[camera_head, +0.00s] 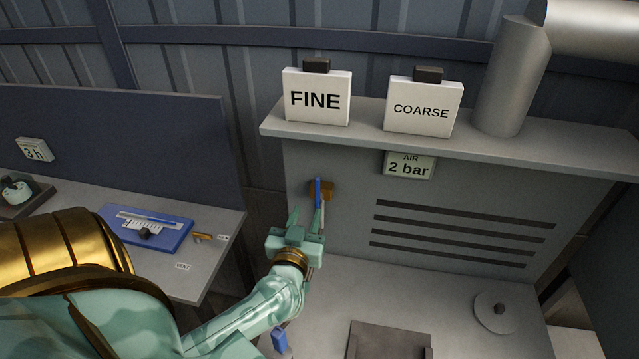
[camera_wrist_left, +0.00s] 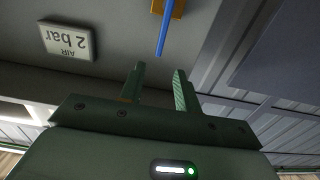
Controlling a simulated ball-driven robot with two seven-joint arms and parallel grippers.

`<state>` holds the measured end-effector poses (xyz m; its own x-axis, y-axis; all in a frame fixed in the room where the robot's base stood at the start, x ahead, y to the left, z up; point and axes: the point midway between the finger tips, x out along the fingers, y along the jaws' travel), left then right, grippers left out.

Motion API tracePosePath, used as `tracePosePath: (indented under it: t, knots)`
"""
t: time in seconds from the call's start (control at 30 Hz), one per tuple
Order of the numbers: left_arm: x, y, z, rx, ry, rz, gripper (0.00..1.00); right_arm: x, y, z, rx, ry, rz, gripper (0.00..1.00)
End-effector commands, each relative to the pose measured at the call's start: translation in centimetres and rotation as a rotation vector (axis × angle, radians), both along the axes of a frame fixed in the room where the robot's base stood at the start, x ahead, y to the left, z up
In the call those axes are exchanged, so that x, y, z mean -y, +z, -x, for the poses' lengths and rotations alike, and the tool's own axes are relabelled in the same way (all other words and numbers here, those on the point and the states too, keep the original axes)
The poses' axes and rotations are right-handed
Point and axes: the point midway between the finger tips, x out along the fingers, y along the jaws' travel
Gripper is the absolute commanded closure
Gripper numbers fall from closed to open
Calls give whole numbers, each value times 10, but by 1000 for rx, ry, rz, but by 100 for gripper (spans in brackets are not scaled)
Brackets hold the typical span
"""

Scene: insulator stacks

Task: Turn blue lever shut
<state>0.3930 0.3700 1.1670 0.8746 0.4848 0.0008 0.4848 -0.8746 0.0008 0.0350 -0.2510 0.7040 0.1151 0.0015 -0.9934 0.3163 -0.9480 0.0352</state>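The blue lever (camera_head: 317,192) sits on a brass valve body (camera_head: 328,189) on the grey panel, below the shelf. In the head view it stands close to upright. My left gripper (camera_head: 306,217) is just below and in front of it. In the left wrist view the blue lever (camera_wrist_left: 173,28) lies beyond the fingertips, with a gap between. There my left gripper (camera_wrist_left: 159,72) is open, with nothing between its fingers. Part of the lever's lower side is hard to make out in the head view. My right gripper is not in view.
The shelf (camera_head: 560,148) overhangs the panel and carries FINE (camera_head: 317,97) and COARSE (camera_head: 423,107) signs. An AIR 2 bar sign (camera_head: 409,166) hangs right of the lever.

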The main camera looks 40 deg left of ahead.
Motion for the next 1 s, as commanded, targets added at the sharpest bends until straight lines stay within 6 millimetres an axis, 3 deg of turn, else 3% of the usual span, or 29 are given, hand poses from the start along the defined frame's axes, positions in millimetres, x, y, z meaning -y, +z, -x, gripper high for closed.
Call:
tracePosePath:
  t: [0.2,0.4,0.6,0.9,1.0]
  knots:
    - [-28,0,-51,3,1,-1,67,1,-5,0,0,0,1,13]
    - [-47,-1,-86,1,0,0,67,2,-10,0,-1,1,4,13]
    - [-56,-1,-102,-1,-1,0,67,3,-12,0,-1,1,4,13]
    - [-57,0,-104,0,-2,0,67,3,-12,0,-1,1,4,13]
    - [-57,0,-104,-1,-2,0,95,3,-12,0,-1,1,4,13]
